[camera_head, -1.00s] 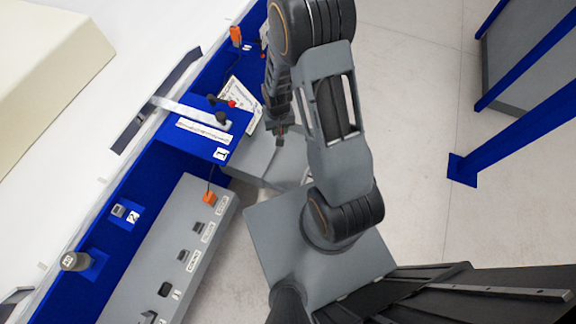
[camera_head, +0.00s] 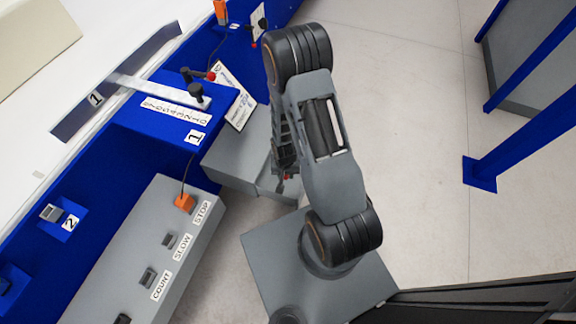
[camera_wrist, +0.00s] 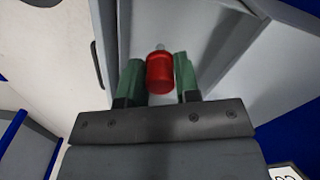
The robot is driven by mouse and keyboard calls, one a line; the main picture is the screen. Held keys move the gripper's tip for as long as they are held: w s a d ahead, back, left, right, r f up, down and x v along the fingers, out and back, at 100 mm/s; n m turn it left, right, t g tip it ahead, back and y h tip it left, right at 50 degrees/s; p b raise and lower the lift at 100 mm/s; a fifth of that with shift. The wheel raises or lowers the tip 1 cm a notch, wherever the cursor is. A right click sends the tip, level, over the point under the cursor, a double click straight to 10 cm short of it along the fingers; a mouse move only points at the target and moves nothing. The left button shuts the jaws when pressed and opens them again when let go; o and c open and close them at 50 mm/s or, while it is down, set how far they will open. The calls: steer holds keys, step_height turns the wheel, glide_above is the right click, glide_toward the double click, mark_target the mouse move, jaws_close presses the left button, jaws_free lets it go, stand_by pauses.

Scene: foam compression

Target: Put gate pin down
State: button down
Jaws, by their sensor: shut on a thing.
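My gripper (camera_wrist: 158,84) is shut on the gate pin (camera_wrist: 160,73), a red cylinder with a small grey tip, between two green finger pads in the wrist view. Most of the pin is hidden there by the arm and fingers. I cannot tell whether the pin touches the grey surface behind it.
A grey box (camera_head: 236,158) stands left of my gripper. A grey panel (camera_head: 150,240) with switches labelled STOP, SLOW and COUNT lies at lower left. The blue machine frame (camera_head: 105,175) carries a black lever with a red tip (camera_head: 210,76). Pale floor (camera_head: 410,120) is open at right.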

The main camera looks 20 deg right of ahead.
steer(key=w+d+f+b, duration=0.1)
steer(key=w+d+f, duration=0.1)
steer(key=w+f, duration=0.1)
steer(key=w+d+f+b, duration=0.2)
steer(key=w+d+f, duration=0.1)
steer(key=w+d+f+b, duration=0.1)
steer(key=w+d+f, duration=0.2)
steer(key=w, duration=0.1)
steer(key=shift+f+b, duration=0.1)
steer(key=shift+b, duration=0.2)
steer(key=shift+w+d+f, duration=0.1)
steer(key=shift+w+f, duration=0.05)
steer(key=shift+f, duration=0.15)
steer(key=shift+w+d+f+b, duration=0.1)
steer(key=shift+f+b, duration=0.9)
steer(key=shift+f, duration=0.55)
steer(key=shift+f, duration=0.1)
steer(key=shift+f, duration=0.1)
steer(key=c, duration=0.8)
jaws_free()
steer(key=shift+c, duration=0.2)
